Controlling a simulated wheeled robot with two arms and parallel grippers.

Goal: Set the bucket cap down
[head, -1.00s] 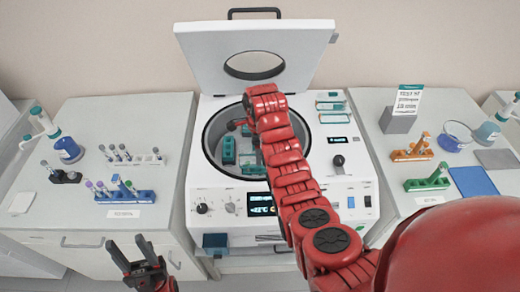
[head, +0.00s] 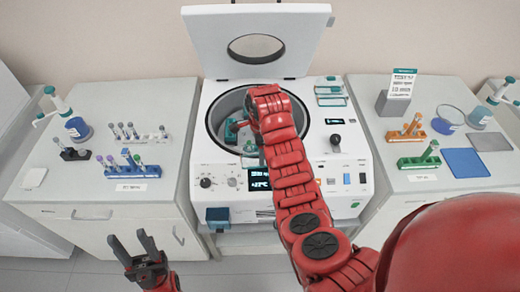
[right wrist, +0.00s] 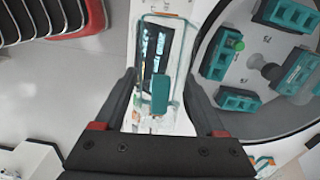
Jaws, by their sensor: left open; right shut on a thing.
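My right gripper (right wrist: 162,92) is shut on the bucket cap (right wrist: 160,95), a clear cover with a teal grip between the two fingers. In the right wrist view the cap hangs over the white centrifuge front, beside the round bowl. In the head view my red right arm reaches over the open centrifuge bowl (head: 214,118) and hides most of its gripper. Several teal buckets (right wrist: 238,100) sit in the bowl around a grey hub; one holds a green-capped tube (right wrist: 239,45). My left gripper (head: 136,252) is open and empty, in front of the left bench.
The centrifuge lid (head: 205,45) stands open behind the bowl. Other clear-and-teal caps (head: 330,90) lie on the deck right of the bowl. Tube racks stand on the left bench (head: 85,205) and on the right bench, with a sign (head: 402,84) behind.

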